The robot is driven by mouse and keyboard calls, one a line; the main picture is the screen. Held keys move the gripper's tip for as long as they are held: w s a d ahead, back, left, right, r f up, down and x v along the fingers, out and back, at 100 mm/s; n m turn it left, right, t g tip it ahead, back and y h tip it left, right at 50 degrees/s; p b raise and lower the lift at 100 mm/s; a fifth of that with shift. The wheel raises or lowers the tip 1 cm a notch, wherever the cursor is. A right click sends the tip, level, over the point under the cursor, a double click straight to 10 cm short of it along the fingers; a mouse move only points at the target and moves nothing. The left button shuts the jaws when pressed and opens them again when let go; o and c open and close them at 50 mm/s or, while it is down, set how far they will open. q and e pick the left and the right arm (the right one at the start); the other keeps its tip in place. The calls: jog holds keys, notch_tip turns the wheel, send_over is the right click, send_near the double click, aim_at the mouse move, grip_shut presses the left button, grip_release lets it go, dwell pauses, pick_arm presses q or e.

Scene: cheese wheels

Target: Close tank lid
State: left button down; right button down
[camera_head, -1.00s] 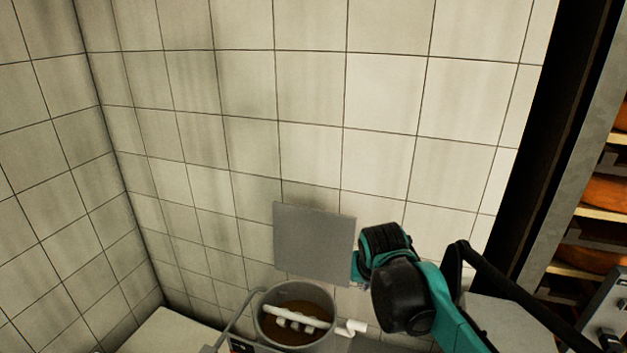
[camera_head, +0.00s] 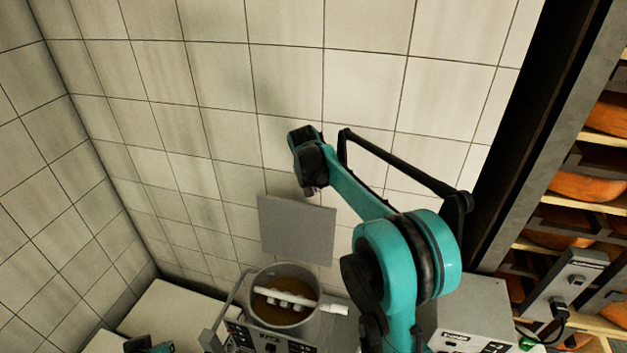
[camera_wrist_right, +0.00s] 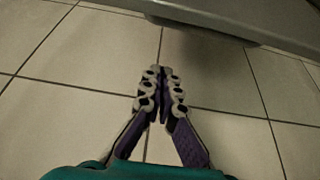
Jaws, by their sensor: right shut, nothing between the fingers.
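The tank (camera_head: 257,310) is a round grey vessel with brown liquid and a white paddle bar inside, low in the head view. Its lid (camera_head: 297,230), a flat grey square plate, stands raised and open behind the tank, near the tiled wall. My right gripper (camera_head: 311,191) is above the lid's top edge in the head view, small and partly hidden by my wrist. In the right wrist view its fingers (camera_wrist_right: 162,85) are shut and empty. A grey slab that looks like the lid (camera_wrist_right: 250,18) crosses the top there, apart from the fingertips. My left gripper is not in view.
A white tiled wall (camera_head: 210,80) stands close behind the tank. A pale counter (camera_head: 172,310) lies to the left and a grey control box (camera_head: 478,310) to the right. Shelves of orange cheese wheels (camera_head: 585,185) stand at the far right.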

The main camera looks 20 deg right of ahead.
jog(key=shift+s+a+f+p, duration=0.2)
jog(key=shift+s+f, duration=0.1)
jog(key=shift+f, duration=0.35)
jog(key=shift+s+a+f+p, duration=0.25)
jog(key=shift+s+f, duration=0.1)
jog(key=shift+f, duration=0.25)
jog(key=shift+s+a+f+p, duration=0.2)
jog(key=shift+s+f, duration=0.1)
jog(key=shift+f, duration=0.35)
